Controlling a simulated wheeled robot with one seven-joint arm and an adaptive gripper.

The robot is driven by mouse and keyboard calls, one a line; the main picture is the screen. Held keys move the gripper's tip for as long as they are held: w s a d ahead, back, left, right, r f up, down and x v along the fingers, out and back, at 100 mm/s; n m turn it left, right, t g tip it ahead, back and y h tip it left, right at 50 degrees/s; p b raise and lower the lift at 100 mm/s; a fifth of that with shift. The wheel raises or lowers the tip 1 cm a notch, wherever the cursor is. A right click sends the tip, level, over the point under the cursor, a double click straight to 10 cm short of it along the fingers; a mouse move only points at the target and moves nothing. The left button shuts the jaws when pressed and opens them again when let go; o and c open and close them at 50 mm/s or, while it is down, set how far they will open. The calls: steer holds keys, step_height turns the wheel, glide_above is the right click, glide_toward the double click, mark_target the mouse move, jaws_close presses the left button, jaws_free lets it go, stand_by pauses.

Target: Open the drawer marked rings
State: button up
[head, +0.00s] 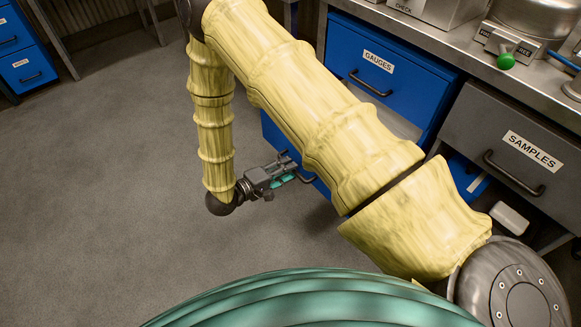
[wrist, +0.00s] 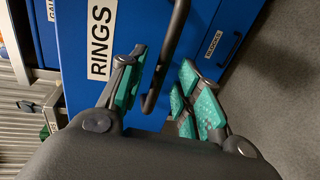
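The drawer marked RINGS (wrist: 138,35) has a blue front with a white label and a dark bar handle (wrist: 172,45). In the head view its front (head: 274,132) is largely hidden behind my arm, and it appears to stand out from the cabinet below the GAUGES drawer (head: 400,72). A pale strip (head: 396,122) that looks like its inside shows under GAUGES. My gripper (head: 290,175) is at the handle (head: 306,178). In the wrist view my gripper (wrist: 158,88) has its green-padded fingers apart, with the handle between them; I see no clear contact.
A drawer with a small label (wrist: 213,45) lies below RINGS. A grey SAMPLES drawer (head: 515,145) is to the right, under a metal bench with a green knob (head: 505,61). Another blue cabinet (head: 25,50) stands far left. The grey floor (head: 110,180) left of my gripper is clear.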

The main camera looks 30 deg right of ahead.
steer(key=v, duration=0.9)
steer(key=shift+a, duration=0.3)
steer(key=s+d+f+t+y, duration=0.2)
steer(key=f+y, duration=0.3)
steer(key=f, duration=0.2)
steer(key=s+d+f+t+y, duration=0.2)
steer(key=s+d+f+y, duration=0.15)
steer(key=f, duration=0.35)
steer(key=s+a+f+m+g+y, duration=0.1)
steer(key=s+g+y, duration=0.25)
steer(key=s, duration=0.75)
steer(key=s+a+f+m+g+y, duration=0.1)
steer(key=s+f+g+y, duration=0.2)
steer(key=s, duration=0.8)
step_height(320, 180, up, 24)
steer(key=p, duration=2.2)
steer(key=shift+w+a+f, duration=0.2)
steer(key=shift+w, duration=0.1)
steer(key=shift+s+d, duration=0.1)
